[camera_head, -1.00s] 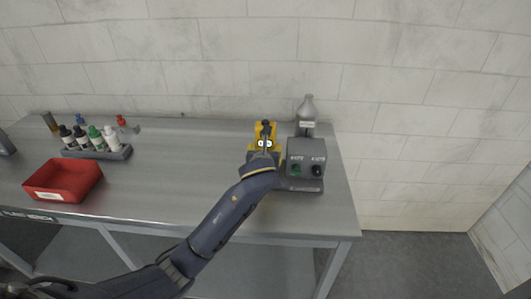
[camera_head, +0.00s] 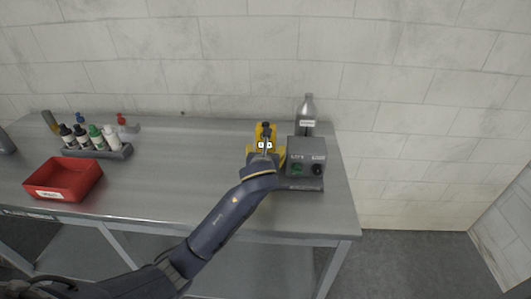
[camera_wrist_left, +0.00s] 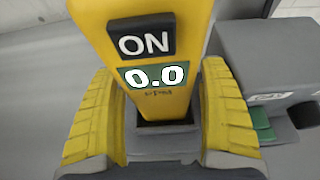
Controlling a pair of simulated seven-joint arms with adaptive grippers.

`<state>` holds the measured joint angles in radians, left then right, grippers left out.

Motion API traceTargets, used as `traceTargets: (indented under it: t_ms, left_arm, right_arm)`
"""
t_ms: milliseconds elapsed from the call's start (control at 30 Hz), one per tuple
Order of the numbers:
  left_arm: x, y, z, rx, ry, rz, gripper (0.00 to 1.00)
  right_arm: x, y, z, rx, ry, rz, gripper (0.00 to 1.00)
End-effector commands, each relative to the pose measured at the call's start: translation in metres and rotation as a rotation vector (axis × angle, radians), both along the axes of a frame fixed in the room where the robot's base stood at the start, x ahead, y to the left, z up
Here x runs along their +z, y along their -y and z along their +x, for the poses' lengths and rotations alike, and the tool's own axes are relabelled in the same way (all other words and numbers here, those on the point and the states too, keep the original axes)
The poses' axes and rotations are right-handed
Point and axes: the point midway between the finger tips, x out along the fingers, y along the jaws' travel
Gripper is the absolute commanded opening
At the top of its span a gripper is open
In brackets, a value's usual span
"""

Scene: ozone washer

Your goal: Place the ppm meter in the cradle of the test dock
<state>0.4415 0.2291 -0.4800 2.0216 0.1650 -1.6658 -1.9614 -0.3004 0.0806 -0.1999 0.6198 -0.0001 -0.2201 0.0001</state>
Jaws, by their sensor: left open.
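The yellow ppm meter (camera_head: 259,131) stands upright toward the back of the bench, left of the grey control box. In the left wrist view the meter (camera_wrist_left: 155,105) shows an ON label and a display reading 0.0. Its lower end sits in a dark slot of the grey cradle (camera_wrist_left: 160,144); how deep is hard to tell. My left gripper (camera_head: 265,146) is at the meter in the head view. In the wrist view its yellow-padded fingers (camera_wrist_left: 158,72) are open on either side of the meter, with gaps showing near its lower part. My right gripper is out of view.
The grey box (camera_head: 306,157) with green and black knobs stands close to the right of the meter. A red bin (camera_head: 63,187) and a rack (camera_head: 110,155) of several bottles are at the left. The middle bench is clear.

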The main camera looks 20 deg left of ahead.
Motion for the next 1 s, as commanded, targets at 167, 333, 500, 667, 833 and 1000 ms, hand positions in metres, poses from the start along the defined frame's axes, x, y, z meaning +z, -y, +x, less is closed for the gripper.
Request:
traceTargets:
  t_ms: [167,333,500,667,833,1000]
  left_arm:
    - [0.006,0.002,-0.006,-0.002,0.002,-0.003,0.78]
    - [0.016,0.008,-0.029,-0.003,0.003,-0.003,0.78]
    - [0.027,0.014,-0.057,-0.003,0.002,-0.003,0.78]
    - [0.037,0.019,-0.080,-0.002,0.001,-0.003,0.78]
    - [0.044,0.022,-0.097,-0.002,0.001,-0.002,0.78]
    - [0.048,0.024,-0.106,-0.001,0.001,0.000,0.78]
  right_arm:
    - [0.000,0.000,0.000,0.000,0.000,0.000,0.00]
    - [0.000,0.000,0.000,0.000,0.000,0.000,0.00]
    - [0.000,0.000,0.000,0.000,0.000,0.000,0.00]
    - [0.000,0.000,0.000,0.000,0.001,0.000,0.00]
    - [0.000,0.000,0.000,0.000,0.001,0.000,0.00]
    - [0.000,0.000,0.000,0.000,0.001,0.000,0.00]
